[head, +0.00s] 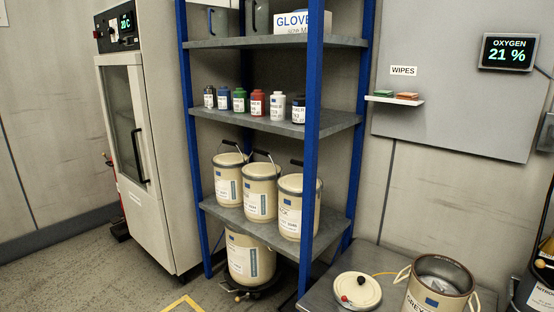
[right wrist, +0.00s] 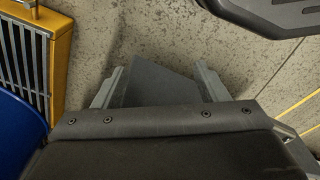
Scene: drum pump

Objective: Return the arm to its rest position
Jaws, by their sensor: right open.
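My right gripper (right wrist: 159,72) shows in the right wrist view, with its two grey fingers apart. A flat dark grey surface shows between the fingers; I cannot tell what it is. The gripper is above a speckled grey floor (right wrist: 170,25) and holds nothing that I can see. Neither gripper nor arm shows in the head view, and my left gripper is in no view. In the head view an open cream drum (head: 437,290) stands on a grey bench (head: 388,262) at the lower right. Its round lid (head: 357,289) lies to its left.
In the right wrist view a yellow-framed grille (right wrist: 60,60) and a blue rounded thing (right wrist: 18,135) are at left. In the head view a blue-post shelf (head: 280,125) holds bottles and cream pails, beside a white cabinet (head: 135,150). Floor at lower left is clear.

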